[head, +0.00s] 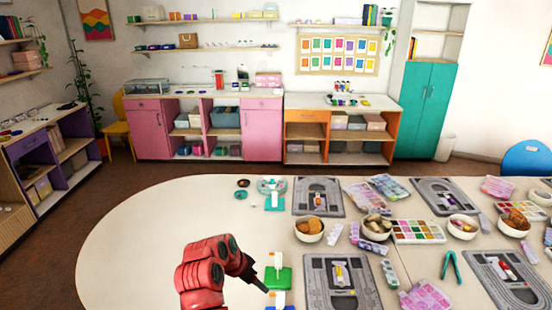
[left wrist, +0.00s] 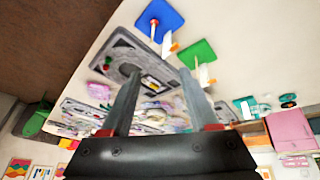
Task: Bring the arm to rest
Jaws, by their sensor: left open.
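My left arm (head: 205,268) is red and reaches over the near left part of the pale table (head: 150,230). My left gripper (head: 264,288) shows dark and small in the head view, beside a green square base (head: 284,274). In the left wrist view its two grey fingers (left wrist: 160,98) stand apart with nothing held between them. The green base (left wrist: 200,50) and a blue base (left wrist: 168,14), each with a small upright piece, lie beyond the fingers there. I cannot tell the height of the fingers above the table. My right gripper is not in view.
Grey bead boards (head: 318,208) lie on the table, with bowls (head: 309,236), a bead tray (head: 418,239) and a teal tool (head: 452,267) around them. The table's left end is clear. Pink cabinets (head: 150,132) and a teal cupboard (head: 425,110) stand at the back wall.

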